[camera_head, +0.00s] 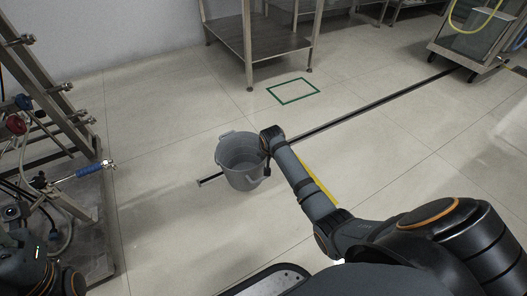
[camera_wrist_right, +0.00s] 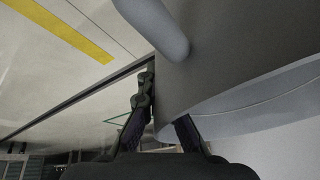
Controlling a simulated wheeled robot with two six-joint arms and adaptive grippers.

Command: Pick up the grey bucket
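The grey bucket (camera_head: 238,165) stands upright on the tiled floor in the head view. My right arm reaches it from the right, and my right gripper (camera_head: 267,168) is at its right rim, pointing down. In the right wrist view the bucket wall (camera_wrist_right: 225,75) fills the upper right. My right gripper (camera_wrist_right: 165,110) has its two fingers spread, with the bucket's rim between them. I cannot tell whether either finger touches the wall. My left gripper is not in view; only part of my left arm shows at the bottom left.
A green floor square (camera_head: 293,91) and a steel table (camera_head: 262,40) are behind the bucket. A dark floor channel (camera_head: 370,110) runs past it. A metal skid with pipes and valves (camera_head: 75,180) stands at left, a wheeled cart (camera_head: 475,45) at far right. Floor around the bucket is clear.

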